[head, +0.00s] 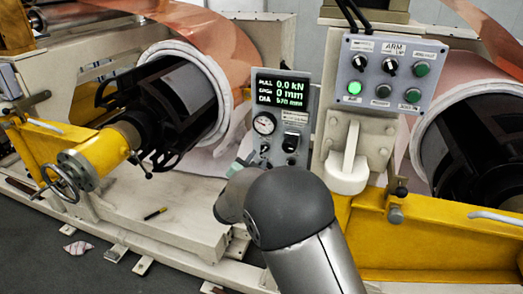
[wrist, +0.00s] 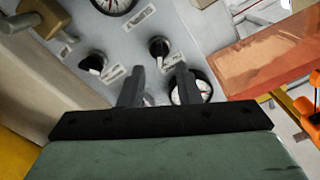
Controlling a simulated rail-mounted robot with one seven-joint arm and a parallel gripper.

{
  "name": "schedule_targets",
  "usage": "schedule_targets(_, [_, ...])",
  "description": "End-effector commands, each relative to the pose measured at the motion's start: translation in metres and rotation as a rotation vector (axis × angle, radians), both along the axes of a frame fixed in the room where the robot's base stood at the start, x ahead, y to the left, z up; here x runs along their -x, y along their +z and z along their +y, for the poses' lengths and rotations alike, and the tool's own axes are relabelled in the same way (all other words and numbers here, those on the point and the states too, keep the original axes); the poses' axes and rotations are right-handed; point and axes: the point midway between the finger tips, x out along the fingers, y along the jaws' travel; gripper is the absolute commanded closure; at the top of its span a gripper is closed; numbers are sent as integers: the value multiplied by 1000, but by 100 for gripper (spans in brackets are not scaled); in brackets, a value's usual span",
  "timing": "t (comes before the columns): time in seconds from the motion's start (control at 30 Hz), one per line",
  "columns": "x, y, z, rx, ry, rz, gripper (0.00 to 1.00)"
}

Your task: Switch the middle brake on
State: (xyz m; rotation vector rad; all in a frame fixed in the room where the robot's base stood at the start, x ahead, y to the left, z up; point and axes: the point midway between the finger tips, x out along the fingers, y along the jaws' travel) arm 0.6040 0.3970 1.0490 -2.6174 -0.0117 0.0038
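A grey control panel (head: 277,112) with a green-lit display stands at the centre of the head view. It carries a round gauge (head: 264,123) and small dark knobs below. In the wrist view the panel (wrist: 128,45) shows two black knobs, one at the left (wrist: 93,63) and one near the centre (wrist: 158,47). Their labels are too small to read, so I cannot tell which is the middle brake. My gripper (wrist: 157,70) is open, its two fingers apart and empty, with the centre knob just beyond the gap. Contact is not visible. My wrist hides the panel's lower part in the head view.
A second panel (head: 389,72) with lit green buttons and switches stands at the right, above a white lever (head: 348,160). Copper foil (head: 205,35) runs over a roll at the left. Yellow arms (head: 425,240) flank the machine. A second gauge (wrist: 188,88) sits beside the right finger.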

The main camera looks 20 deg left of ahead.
Motion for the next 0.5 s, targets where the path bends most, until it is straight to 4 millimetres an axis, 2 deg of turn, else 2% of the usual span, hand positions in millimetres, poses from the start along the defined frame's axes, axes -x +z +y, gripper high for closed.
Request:
schedule_targets(0.03, [-11,2,-1,1,-3,-2,70])
schedule_targets(0.2, [-32,1,0,0,-2,-1,70])
schedule_targets(0.5, [-42,0,0,0,0,0,70])
